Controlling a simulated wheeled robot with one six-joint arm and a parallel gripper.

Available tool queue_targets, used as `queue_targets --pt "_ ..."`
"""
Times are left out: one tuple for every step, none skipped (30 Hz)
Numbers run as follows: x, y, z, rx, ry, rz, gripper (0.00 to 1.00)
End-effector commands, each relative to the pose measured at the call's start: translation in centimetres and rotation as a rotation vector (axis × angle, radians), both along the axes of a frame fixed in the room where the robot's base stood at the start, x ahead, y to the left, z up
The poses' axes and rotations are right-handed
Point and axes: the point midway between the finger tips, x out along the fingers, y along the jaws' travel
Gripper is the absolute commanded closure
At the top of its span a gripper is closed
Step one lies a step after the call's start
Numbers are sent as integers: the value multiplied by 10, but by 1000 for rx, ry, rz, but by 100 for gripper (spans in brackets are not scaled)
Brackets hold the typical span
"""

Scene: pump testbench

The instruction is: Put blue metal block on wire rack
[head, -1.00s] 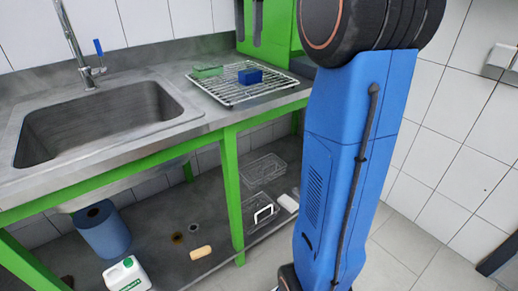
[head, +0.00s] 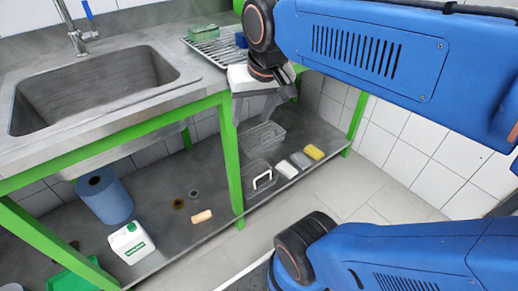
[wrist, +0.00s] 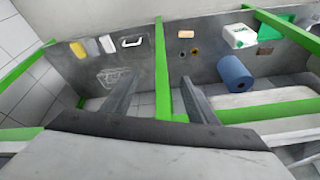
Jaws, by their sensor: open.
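The blue metal block (head: 241,40) rests on the wire rack (head: 214,51), which lies on the steel counter to the right of the sink in the head view. My arm covers the right part of the rack and part of the block. My gripper (head: 258,103) is in front of the counter's front edge, below the rack and apart from the block. In the wrist view my gripper (wrist: 158,100) shows two grey fingers spread apart with nothing between them. Neither the block nor the rack can be made out in the wrist view.
A green item (head: 203,32) sits on the rack's left. The sink (head: 95,88) is at left. The lower shelf holds a blue roll (head: 105,197), a white bottle (head: 131,243), a wire basket (head: 262,137) and a yellow sponge (head: 313,152). A green leg (head: 228,150) stands mid-bench.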

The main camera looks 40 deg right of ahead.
Motion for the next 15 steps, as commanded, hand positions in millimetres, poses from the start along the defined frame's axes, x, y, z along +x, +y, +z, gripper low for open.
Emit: queue_targets --pt "-14 4 -17 -15 -15 54 47" --pt "-20 6 -26 -25 -23 85 47" --pt "-27 8 -37 -37 -32 123 47" --pt "-32 10 -44 -46 -40 149 47" --pt "-36 11 -51 -53 -46 172 47" --pt "-41 12 -58 -61 -53 198 47" --pt "-44 13 -63 -68 -59 214 47" --pt "-46 13 -67 -72 -61 227 47" --pt "-49 14 -71 -77 -66 243 47" --pt "-50 14 -73 -80 -69 249 47" --pt "-51 15 -75 -81 -70 255 47" --pt "-52 15 -76 -83 -71 259 47" --pt "-52 15 -77 -84 -72 262 47" --pt "-52 15 -77 -85 -72 263 47" --pt "-52 15 -77 -84 -72 262 47"
